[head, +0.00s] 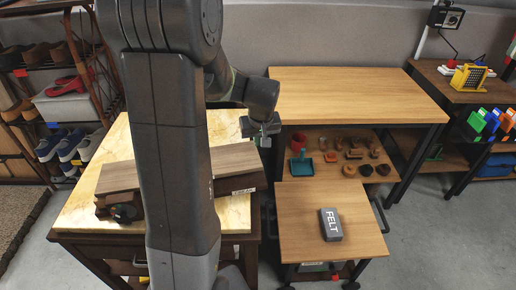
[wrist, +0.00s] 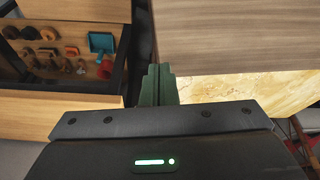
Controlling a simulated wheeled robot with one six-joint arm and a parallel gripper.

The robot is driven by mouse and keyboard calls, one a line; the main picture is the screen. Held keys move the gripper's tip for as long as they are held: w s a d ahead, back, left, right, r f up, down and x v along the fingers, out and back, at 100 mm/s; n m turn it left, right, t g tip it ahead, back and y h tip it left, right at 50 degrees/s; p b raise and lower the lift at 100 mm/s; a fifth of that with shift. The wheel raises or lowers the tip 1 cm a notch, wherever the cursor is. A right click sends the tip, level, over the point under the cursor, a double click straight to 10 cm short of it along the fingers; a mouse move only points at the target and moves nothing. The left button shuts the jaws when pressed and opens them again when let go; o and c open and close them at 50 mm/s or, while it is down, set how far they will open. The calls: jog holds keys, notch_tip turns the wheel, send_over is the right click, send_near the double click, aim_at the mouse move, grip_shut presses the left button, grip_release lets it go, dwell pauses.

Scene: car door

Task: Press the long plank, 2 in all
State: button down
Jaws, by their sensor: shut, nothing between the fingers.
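The long plank (head: 238,160) is a flat grey-brown board on a dark wooden base (head: 243,182), on the marble-topped table (head: 122,142). My arm hides its middle in the head view; its left end (head: 118,177) shows on the other side. A dark round knob (head: 124,213) sits at the base's left end. My gripper (head: 263,138) is shut and empty, beyond the plank's right end in the head view. In the wrist view the closed fingers (wrist: 157,78) appear beside a corner of the plank (wrist: 235,38). I see no clear contact; their height over it is hard to tell.
A wooden workbench (head: 350,92) with small wooden items on its lower shelf stands at right. A cart (head: 290,222) in front holds a grey block marked FELT (head: 331,225). A shoe rack (head: 60,100) stands at left. Grey floor is clear at lower right.

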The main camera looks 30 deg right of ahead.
jog(key=v, duration=0.6)
jog(key=shift+d+r, duration=0.25)
jog(key=shift+w, duration=0.1)
jog(key=shift+a+x, duration=0.15)
jog(key=shift+x, duration=2)
jog(key=shift+a+x, duration=0.2)
jog(key=shift+x, duration=1.95)
jog(key=shift+a, duration=0.1)
